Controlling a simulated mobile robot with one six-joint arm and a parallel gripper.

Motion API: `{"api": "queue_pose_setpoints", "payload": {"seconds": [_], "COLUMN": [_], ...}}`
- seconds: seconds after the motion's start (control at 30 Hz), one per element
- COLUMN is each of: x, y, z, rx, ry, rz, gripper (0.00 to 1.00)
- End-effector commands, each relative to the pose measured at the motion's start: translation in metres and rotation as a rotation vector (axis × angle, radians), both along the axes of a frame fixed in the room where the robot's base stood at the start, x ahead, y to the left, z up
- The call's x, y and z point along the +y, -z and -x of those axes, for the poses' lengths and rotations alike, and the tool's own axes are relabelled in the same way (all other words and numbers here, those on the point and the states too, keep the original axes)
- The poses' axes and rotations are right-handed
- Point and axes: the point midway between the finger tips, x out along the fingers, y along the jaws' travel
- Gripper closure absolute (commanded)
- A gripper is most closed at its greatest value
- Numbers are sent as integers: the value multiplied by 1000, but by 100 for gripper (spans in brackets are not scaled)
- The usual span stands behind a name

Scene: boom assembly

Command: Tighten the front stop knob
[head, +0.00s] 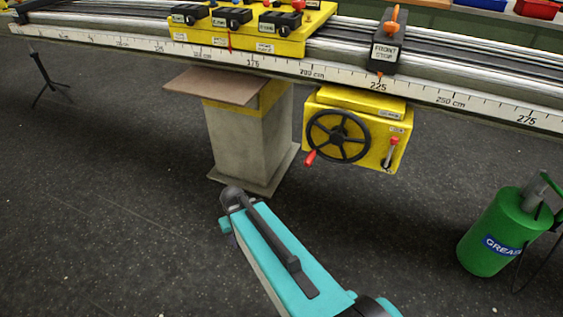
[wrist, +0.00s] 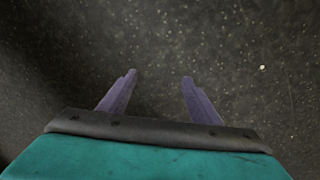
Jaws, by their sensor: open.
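The front stop (head: 385,52) is a dark block with a "FRONT STOP" label, sitting on the rail near the 225 mark. Its orange knob (head: 391,27) is on top. In the head view my teal arm reaches up from the bottom, well below and left of the stop; the jaws are hidden there. In the wrist view my gripper (wrist: 159,84) shows two purple fingers spread apart. It is open and empty, with only dark floor beyond it. The stop and knob are not in the wrist view.
A yellow box with a black handwheel (head: 338,136) and red-handled lever (head: 391,150) hangs under the scaled rail (head: 470,101). A concrete pillar (head: 247,137) with a brown plate (head: 213,85) stands left of it. A yellow carriage (head: 240,39) sits on the rail. A green grease can (head: 497,238) stands right.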

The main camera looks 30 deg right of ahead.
Motion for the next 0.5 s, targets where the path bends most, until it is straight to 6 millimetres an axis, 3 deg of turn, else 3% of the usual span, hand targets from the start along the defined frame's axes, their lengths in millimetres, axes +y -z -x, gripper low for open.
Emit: {"api": "queue_pose_setpoints", "payload": {"seconds": [0.03, 0.2, 0.5], "x": [9, 30, 47], "y": [20, 69, 153], "z": [13, 54, 130], "rx": [32, 122, 267], "ry": [-17, -55, -84], "rz": [-12, -47, -81], "gripper": [42, 42, 42]}}
